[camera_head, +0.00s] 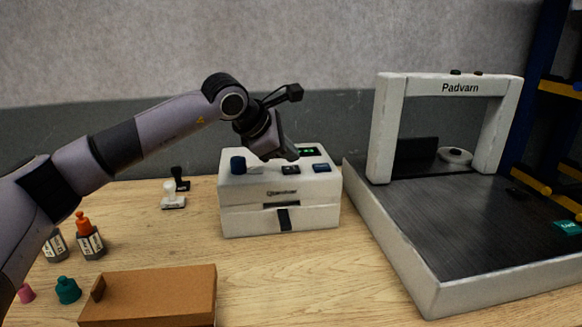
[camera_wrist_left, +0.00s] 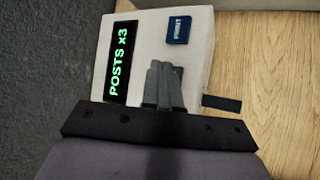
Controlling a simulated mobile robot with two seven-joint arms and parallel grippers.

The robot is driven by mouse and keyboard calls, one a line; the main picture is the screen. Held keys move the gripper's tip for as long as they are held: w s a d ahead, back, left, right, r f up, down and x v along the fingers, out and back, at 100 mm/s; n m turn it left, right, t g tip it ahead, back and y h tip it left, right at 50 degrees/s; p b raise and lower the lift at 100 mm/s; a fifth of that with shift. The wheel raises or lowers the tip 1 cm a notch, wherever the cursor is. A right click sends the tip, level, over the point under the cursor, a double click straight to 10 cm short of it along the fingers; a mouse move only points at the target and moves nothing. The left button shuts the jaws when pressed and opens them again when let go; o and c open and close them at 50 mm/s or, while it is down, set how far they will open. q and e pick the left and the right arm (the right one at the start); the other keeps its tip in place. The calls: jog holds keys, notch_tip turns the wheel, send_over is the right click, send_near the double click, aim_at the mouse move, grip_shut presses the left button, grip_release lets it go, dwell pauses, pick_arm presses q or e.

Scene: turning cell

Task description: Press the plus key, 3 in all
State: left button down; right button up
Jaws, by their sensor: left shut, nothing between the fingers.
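A white boxy device (camera_head: 240,219) stands on the wooden table, with keys, a dark blue knob (camera_head: 238,165) and a small green-lit display (camera_head: 308,151) on top. In the left wrist view the display (camera_wrist_left: 119,62) reads "POSTS x3". A blue key (camera_wrist_left: 178,30) there seems to read "PRINT". My left gripper (camera_head: 291,154) is shut and empty, its fingertips (camera_wrist_left: 164,66) pointing down at the device top. A dark key (camera_head: 291,170) shows just below them in the head view. The plus key cannot be told apart; the fingers partly cover the keys. My right gripper is not in view.
A large machine with a white arch (camera_head: 452,88) and dark bed stands close on the right. Stamps (camera_head: 173,197), labelled bottles (camera_head: 89,240), a teal stopper (camera_head: 67,290) and a brown box (camera_head: 160,292) are on the left. Bare table lies in front of the device.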

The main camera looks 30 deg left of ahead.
aim_at(288, 170)
pick_arm(q)
jog(key=shift+r+p, duration=1.75)
jog(key=shift+r, duration=0.8)
